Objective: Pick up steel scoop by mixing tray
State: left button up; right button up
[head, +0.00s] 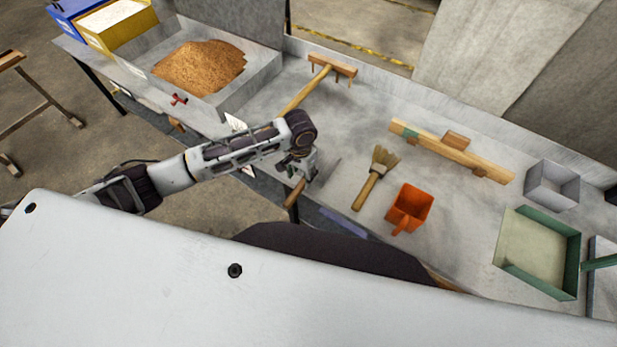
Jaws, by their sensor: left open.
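My left gripper (303,176) reaches in from the left and is open, low over the front part of the bench. Just under it is a tool with a wooden handle (293,195) and a grey metal part (328,172), probably the steel scoop. The gripper partly hides it, and I cannot tell whether the fingers touch the handle. The grey mixing tray (258,73) with a brown grainy heap (200,66) is at the upper left. My right gripper is not in view.
A wooden rake (307,92) lies behind my left gripper. A green tray (572,262) and a grey box (552,185) stand at far right.

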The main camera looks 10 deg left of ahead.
aim_at(302, 183)
pick_arm(q)
jog(key=shift+f, duration=0.95)
jog(key=shift+f, duration=0.1)
jog(key=shift+w+f, duration=0.15)
jog(key=shift+f, duration=1.1)
jog(key=shift+w+f, duration=0.1)
jog(key=shift+f, duration=1.15)
jog(key=shift+a, duration=0.1)
grip_shut()
